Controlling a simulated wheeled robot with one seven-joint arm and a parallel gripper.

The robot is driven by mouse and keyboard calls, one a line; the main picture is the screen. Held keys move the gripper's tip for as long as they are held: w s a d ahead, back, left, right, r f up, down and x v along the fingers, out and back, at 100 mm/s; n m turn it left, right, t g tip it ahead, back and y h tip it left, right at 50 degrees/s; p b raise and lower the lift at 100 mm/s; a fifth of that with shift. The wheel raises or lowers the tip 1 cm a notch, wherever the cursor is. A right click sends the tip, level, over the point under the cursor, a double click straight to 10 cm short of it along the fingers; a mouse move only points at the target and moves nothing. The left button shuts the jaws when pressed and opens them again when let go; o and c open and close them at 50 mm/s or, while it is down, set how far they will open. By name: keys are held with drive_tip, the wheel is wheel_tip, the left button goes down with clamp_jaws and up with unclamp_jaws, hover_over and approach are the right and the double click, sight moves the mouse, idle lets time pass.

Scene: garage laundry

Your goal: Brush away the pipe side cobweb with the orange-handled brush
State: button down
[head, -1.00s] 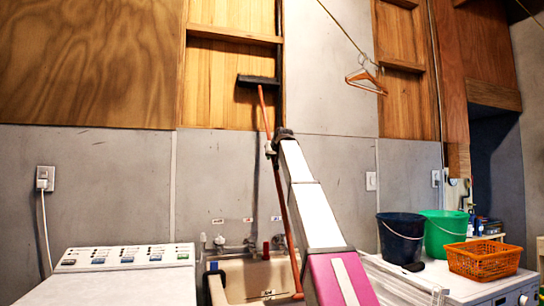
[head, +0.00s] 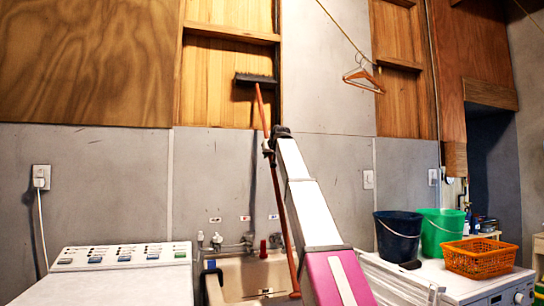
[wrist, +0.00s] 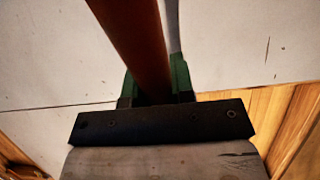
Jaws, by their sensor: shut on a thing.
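The brush has a long orange handle (head: 262,110) and a wide dark head (head: 256,79). The head is up at the wooden wall panel, left of the dark upright beside the grey board. My gripper (head: 270,148) is shut on the handle, whose lower part hangs down towards the sink. In the wrist view the handle (wrist: 132,40) runs down between the green fingers of my gripper (wrist: 155,88). I cannot make out a cobweb in either view. I cannot tell whether the brush head touches the wall.
A sink (head: 235,280) with taps stands below, beside a white washing machine (head: 120,270). At right, a dark bucket (head: 398,238), a green bucket (head: 440,230) and an orange basket (head: 482,260) stand on a white top. Orange hangers (head: 363,82) hang from a line.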

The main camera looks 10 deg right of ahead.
drive_tip(key=shift+r, duration=0.15)
idle(1.6)
drive_tip(key=shift+d, duration=0.1)
drive_tip(key=shift+s+d, duration=0.15)
drive_tip(key=shift+s, duration=0.75)
